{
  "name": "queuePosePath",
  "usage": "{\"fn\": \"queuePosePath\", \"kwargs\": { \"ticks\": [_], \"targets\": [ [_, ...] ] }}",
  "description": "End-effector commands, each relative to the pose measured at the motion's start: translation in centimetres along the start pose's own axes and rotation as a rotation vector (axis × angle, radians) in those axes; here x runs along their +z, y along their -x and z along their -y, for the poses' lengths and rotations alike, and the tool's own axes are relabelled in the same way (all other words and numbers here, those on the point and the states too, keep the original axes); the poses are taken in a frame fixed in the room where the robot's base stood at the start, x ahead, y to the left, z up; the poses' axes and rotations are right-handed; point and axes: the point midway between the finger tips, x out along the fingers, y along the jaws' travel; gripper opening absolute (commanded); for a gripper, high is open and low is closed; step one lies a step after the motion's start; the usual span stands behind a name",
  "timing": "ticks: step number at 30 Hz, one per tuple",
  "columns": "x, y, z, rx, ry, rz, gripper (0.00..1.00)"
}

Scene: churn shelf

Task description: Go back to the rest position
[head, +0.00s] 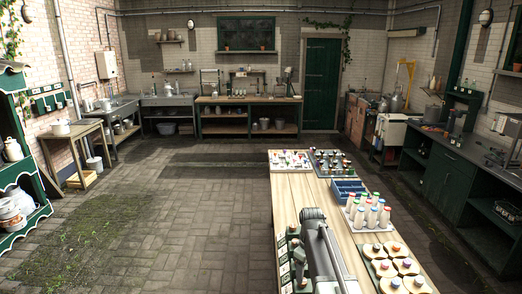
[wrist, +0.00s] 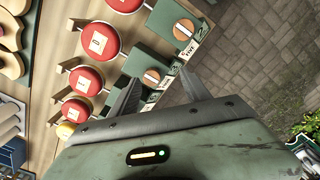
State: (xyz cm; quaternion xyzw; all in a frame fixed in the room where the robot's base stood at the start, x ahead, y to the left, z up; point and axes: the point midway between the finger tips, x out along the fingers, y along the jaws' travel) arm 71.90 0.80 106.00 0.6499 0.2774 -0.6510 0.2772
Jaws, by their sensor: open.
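My gripper (wrist: 159,80) shows in the wrist view with its two grey fingers spread apart. Nothing is held between them. Beyond the fingertips is a green rack (wrist: 143,68) with brown round discs and number cards along the wooden table's edge. In the head view my arm (head: 318,235) reaches over the left side of the long wooden table (head: 290,195). The fingers cannot be made out clearly there. Whether the fingertips touch the rack cannot be told.
Red round-topped items (wrist: 100,40) stand left of the fingers. White bottles with coloured caps (head: 368,212), a blue crate (head: 348,188) and a tray of round tan pieces (head: 398,268) stand on the table's right. Open paved floor (head: 200,215) lies to the left.

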Motion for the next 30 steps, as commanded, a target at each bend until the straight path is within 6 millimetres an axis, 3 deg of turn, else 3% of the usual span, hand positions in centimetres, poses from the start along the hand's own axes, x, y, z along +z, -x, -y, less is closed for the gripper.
{"fn": "queuePosePath", "kwargs": {
  "ticks": [11,22,30],
  "targets": [
    [4.1,-3.3,3.6,0.0,-0.274,0.0,0.56],
    [10.1,-7.9,9.4,0.0,-0.73,-0.001,0.56],
    [10.5,-7.9,10.0,0.0,-0.808,-0.001,0.56]
  ]
}}
